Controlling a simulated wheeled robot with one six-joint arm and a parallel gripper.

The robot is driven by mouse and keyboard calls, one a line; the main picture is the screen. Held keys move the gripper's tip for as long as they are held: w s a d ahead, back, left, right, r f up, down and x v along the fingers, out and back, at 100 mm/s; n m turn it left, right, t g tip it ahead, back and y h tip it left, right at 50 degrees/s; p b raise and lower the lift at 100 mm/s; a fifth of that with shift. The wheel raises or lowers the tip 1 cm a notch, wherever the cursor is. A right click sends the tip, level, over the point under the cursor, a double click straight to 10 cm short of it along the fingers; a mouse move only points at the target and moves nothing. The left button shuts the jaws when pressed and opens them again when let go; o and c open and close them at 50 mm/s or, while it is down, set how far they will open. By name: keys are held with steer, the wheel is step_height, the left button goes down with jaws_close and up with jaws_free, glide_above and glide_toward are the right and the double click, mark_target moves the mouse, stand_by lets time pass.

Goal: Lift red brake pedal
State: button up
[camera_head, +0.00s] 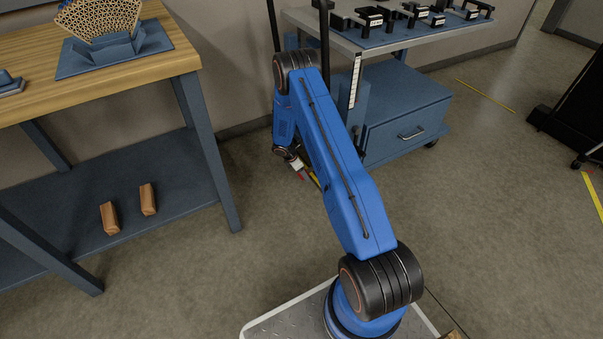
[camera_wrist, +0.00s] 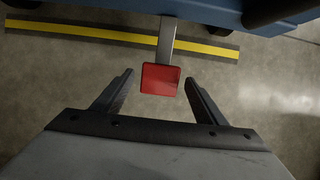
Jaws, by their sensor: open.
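The red brake pedal (camera_wrist: 160,79) is a flat red pad on a grey metal bar (camera_wrist: 167,38) that comes down from the blue cart's underside in the wrist view. My gripper (camera_wrist: 158,77) is open, with one dark finger to the left of the pad and one to the right. The pad lies between the fingertips in the picture, with a gap on both sides. I cannot tell its depth relative to the tips. In the head view a small red patch (camera_head: 299,176) shows by the arm's end; the gripper itself is mostly hidden there.
A blue wheeled cart (camera_head: 405,110) with a drawer stands behind my arm, black fixtures on top. A wooden-topped bench (camera_head: 100,75) stands left, with two brown blocks on its lower shelf (camera_head: 180,190). Yellow tape (camera_wrist: 80,32) lies on the floor. Open floor is at right.

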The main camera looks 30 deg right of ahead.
steer(key=shift+c, duration=0.3)
steer(key=c, duration=1.5)
steer(key=shift+o, duration=0.2)
steer(key=shift+s+d+r+y, duration=0.1)
steer(key=shift+s+r+y, duration=0.05)
steer(key=shift+r+y, duration=0.45)
steer(key=shift+s+d+r+y, duration=0.1)
steer(key=shift+r+y, duration=0.35)
steer(key=shift+y, duration=0.15)
steer(key=shift+d+r+y, duration=0.25)
steer(key=shift+r+y, duration=0.6)
steer(key=shift+y, duration=0.15)
steer(key=o, duration=1.5)
steer(key=shift+w+r, duration=0.2)
